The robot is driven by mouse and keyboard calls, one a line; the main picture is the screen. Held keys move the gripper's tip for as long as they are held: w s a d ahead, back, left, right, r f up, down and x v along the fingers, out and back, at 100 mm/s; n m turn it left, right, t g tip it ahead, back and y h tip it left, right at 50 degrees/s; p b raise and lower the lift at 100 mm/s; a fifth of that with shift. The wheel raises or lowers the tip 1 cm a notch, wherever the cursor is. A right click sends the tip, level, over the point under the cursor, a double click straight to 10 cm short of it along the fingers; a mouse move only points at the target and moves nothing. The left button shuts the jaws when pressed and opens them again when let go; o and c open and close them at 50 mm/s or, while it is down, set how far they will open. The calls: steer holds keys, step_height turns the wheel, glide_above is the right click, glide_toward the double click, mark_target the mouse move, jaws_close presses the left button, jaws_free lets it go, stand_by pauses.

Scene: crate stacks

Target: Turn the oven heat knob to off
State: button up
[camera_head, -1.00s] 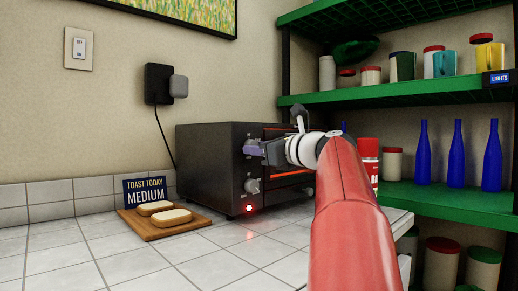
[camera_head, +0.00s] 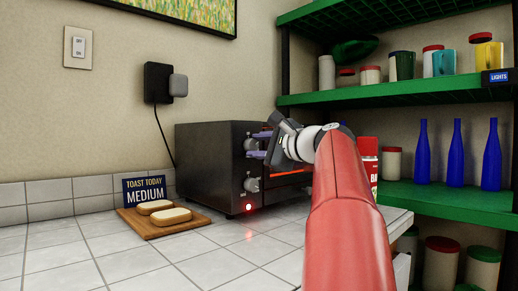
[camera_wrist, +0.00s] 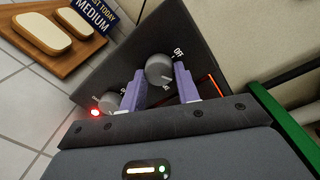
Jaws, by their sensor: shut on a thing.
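The dark oven (camera_head: 212,165) stands on the counter with two grey knobs on its front. My gripper (camera_head: 260,144) is at the upper knob (camera_head: 250,145), its two purple fingers one above the other. In the wrist view my gripper (camera_wrist: 160,86) is shut on this knob (camera_wrist: 158,69), a finger on each side. "OFF" is printed beside it. Its pointer direction is unclear. The lower knob (camera_head: 251,185) is free; it shows in the wrist view (camera_wrist: 112,98), left of the fingers. A red lamp (camera_head: 249,208) glows below, and orange bars glow in the oven.
A board with bread (camera_head: 170,231) and a "TOAST TODAY MEDIUM" sign (camera_head: 145,189) stand left of the oven. Green shelves (camera_head: 445,200) with bottles and jars stand at the right. A red-capped container (camera_head: 368,147) is behind my arm. The front counter is clear.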

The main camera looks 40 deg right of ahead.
steer(key=n+b, duration=0.1)
steer(key=n, duration=0.5)
steer(key=shift+b, duration=0.35)
steer(key=n+b, duration=0.1)
steer(key=n, duration=0.4)
steer(key=shift+h+b, duration=0.3)
steer(key=o, duration=1)
steer(key=shift+c, duration=0.2)
steer(key=shift+a+r, duration=0.1)
steer(key=s, duration=0.7)
steer(key=shift+s+d+r+b, duration=0.15)
steer(key=shift+s+d+b, duration=0.25)
steer(key=shift+d+b, duration=0.05)
